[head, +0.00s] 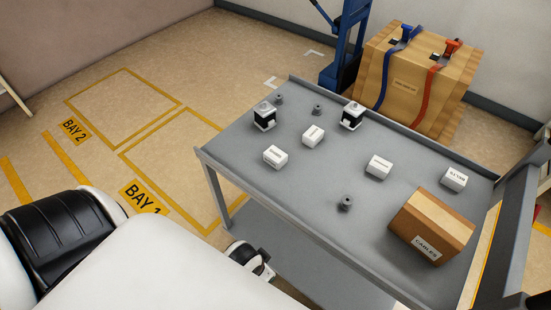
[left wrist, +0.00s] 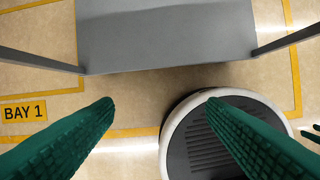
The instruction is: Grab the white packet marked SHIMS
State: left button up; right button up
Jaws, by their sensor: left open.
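Several small white packets lie apart on the grey cart top in the head view: one at the left (head: 275,156), one behind it (head: 313,136), one in the middle (head: 379,166) and one at the right (head: 453,178). Their print is too small for me to tell which is marked SHIMS; the right one's label is upside down. My left gripper (left wrist: 160,103) shows its two green fingers wide apart, with nothing between them, in the left wrist view. It is away from the packets, over the floor beside the cart. My right gripper is not in view.
The cart (head: 325,222) has a raised rim. On it stand a cardboard box marked CABLES (head: 433,226), two black-and-white items (head: 265,117) (head: 351,116) and small grey parts (head: 345,203). A strapped wooden crate (head: 415,80) stands behind. The lower shelf (left wrist: 165,35) looks empty.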

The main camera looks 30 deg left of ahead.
pick_arm(q)
jog(key=w+r+b+v, duration=0.1)
jog(key=w+v, duration=0.2)
jog(key=v, duration=0.9)
jog(key=w+d+r+t, duration=0.3)
jog(key=w+r+t, duration=1)
jog(key=w+r, duration=0.55)
jog(key=w+d+r+m+g+h, duration=0.2)
jog(key=d+r+m+h, duration=0.2)
jog(key=d+m+h, duration=0.4)
jog(key=w+d+r+m+g+h, duration=0.25)
jog(key=d+r+m+h, duration=0.25)
jog(key=d+m+h, duration=0.3)
jog(key=m+g+y, duration=0.2)
jog(key=g+y, duration=0.9)
jog(key=y, duration=0.5)
send_over(276, 154)
notch_tip(276, 154, down, 13)
jog(key=f, duration=0.5)
jog(key=shift+s+a+f, duration=0.1)
jog(key=shift+a+f, duration=0.15)
jog(key=shift+d+f, duration=0.15)
jog(key=shift+f, duration=2.8)
jog(key=shift+r, duration=0.1)
jog(key=c, duration=1.2)
